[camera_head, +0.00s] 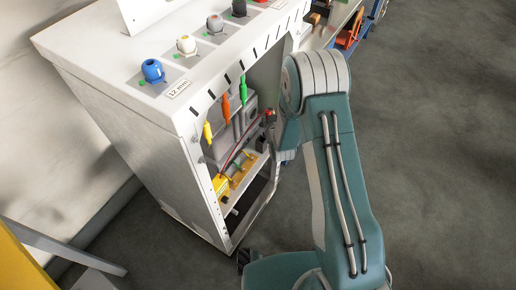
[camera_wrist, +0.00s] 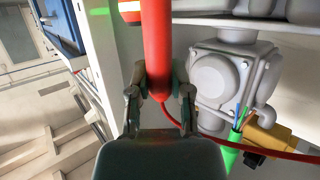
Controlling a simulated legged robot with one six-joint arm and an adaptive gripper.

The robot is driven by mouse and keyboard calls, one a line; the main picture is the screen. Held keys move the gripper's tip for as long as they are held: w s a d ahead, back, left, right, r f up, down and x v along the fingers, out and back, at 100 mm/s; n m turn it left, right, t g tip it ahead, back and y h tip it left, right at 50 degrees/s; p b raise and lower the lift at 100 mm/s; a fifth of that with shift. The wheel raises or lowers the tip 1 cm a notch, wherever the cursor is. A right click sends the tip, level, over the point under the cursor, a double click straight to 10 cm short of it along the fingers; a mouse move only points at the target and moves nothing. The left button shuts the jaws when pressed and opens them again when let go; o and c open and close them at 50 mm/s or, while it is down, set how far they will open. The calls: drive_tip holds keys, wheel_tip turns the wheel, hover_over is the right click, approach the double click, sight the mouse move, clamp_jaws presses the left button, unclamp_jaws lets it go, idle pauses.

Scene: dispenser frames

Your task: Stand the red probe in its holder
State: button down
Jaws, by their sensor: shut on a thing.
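The red probe (camera_wrist: 157,45) stands out between the fingers of my gripper (camera_wrist: 159,93) in the wrist view, and the fingers are shut on it. Its far end runs out of the top of that view, past a pale band. A red cable (camera_wrist: 215,143) trails from it to the right. In the head view my gripper (camera_head: 269,117) is by the open front of the white cabinet (camera_head: 185,150), largely hidden by my arm. A yellow probe (camera_head: 207,131), an orange probe (camera_head: 226,105) and a green probe (camera_head: 243,89) hang along the cabinet's front edge. I cannot make out the red probe's holder.
Grey equipment (camera_wrist: 220,75) with pipes is close on the right in the wrist view. A yellow device (camera_head: 237,172) sits on a lower shelf inside the cabinet. Coloured caps, such as a blue one (camera_head: 152,71), line the cabinet top. Open floor (camera_head: 440,150) lies to the right.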

wheel_tip(320, 180, down, 10)
drive_tip(key=w+a, duration=0.1)
drive_tip(key=a, duration=0.1)
drive_tip(key=shift+w+f+y, duration=0.2)
drive_tip(key=shift+y, duration=0.1)
drive_tip(key=c, duration=0.5)
unclamp_jaws()
drive_tip(key=shift+a+f, duration=0.1)
drive_tip(key=shift+c, duration=0.2)
